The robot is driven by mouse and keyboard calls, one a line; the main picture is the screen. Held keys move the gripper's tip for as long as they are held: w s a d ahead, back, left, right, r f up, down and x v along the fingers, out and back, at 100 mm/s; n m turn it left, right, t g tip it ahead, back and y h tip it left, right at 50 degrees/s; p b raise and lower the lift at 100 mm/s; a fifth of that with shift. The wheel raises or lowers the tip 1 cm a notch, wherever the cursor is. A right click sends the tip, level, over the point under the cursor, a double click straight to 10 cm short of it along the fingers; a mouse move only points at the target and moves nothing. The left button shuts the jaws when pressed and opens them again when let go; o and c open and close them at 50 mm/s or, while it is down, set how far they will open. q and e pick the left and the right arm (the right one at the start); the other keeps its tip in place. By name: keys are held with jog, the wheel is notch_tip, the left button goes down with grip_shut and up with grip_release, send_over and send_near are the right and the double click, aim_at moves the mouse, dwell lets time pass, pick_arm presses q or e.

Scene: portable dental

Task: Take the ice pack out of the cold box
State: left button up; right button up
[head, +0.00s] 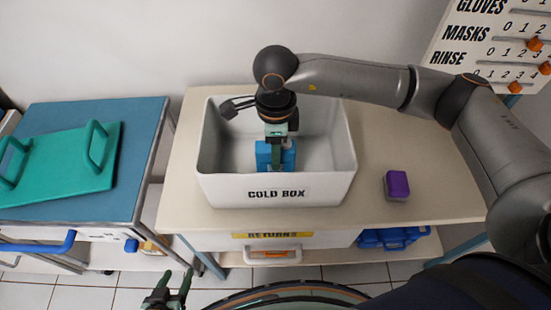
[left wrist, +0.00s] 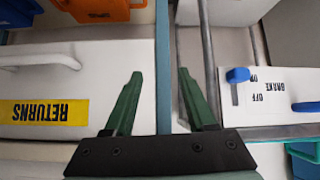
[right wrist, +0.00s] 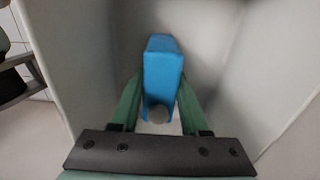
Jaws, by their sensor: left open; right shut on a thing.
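The white cold box (head: 225,190) stands open on the cream table, its label facing front. The blue ice pack (head: 263,155) is inside it, below the rim in the head view. My right gripper (head: 275,150) reaches down into the box and is shut on the ice pack. In the right wrist view the ice pack (right wrist: 163,70) is between the two green fingers (right wrist: 158,105), with the box walls around it. I cannot tell whether the pack touches the box floor. My left gripper (head: 170,295) is open and empty, low in front of the table; it also shows in the left wrist view (left wrist: 160,95).
A purple-topped block (head: 397,185) sits on the table (head: 440,190) right of the box. A teal tray (head: 60,165) with handles lies on the cart (head: 140,120) at left. The returns drawer (head: 215,241) is under the table. A counter board (head: 495,45) hangs at upper right.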

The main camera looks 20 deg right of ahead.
grip_shut()
jog(key=shift+r, duration=0.1)
